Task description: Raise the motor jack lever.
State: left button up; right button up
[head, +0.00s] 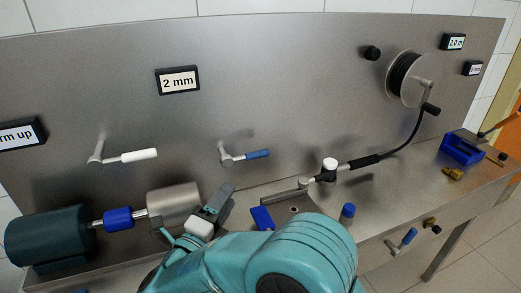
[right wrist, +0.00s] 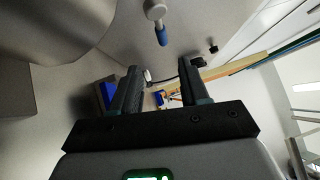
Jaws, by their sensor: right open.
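Two levers are on the upright steel panel in the head view: one with a white handle (head: 138,155) at the left, one with a blue handle (head: 257,154) near the middle. Another blue-handled lever (head: 404,241) is below the bench's front edge. I cannot tell which is the motor jack lever. A dark motor (head: 48,238) with a blue coupling (head: 118,219) lies at the far left. My right gripper (head: 197,212) is open and empty by the grey cylinder, below the panel levers. In the right wrist view, a blue-handled lever (right wrist: 161,34) shows beyond the open fingers (right wrist: 160,90).
The grey cylinder (head: 174,203) is close to my right gripper. A blue block (head: 262,217), a blue-capped piece (head: 347,213) and a black hose (head: 400,146) lie further right. A reel (head: 405,78) and blue tray (head: 460,148) are at the right.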

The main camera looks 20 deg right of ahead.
aim_at(254, 158)
jog(key=p+x, duration=0.3)
jog(key=x, duration=1.2)
jog(key=shift+s+r, duration=0.1)
jog(key=shift+r, duration=0.05)
jog(key=shift+w+d, duration=0.25)
jog(key=shift+d, duration=0.05)
grip_shut()
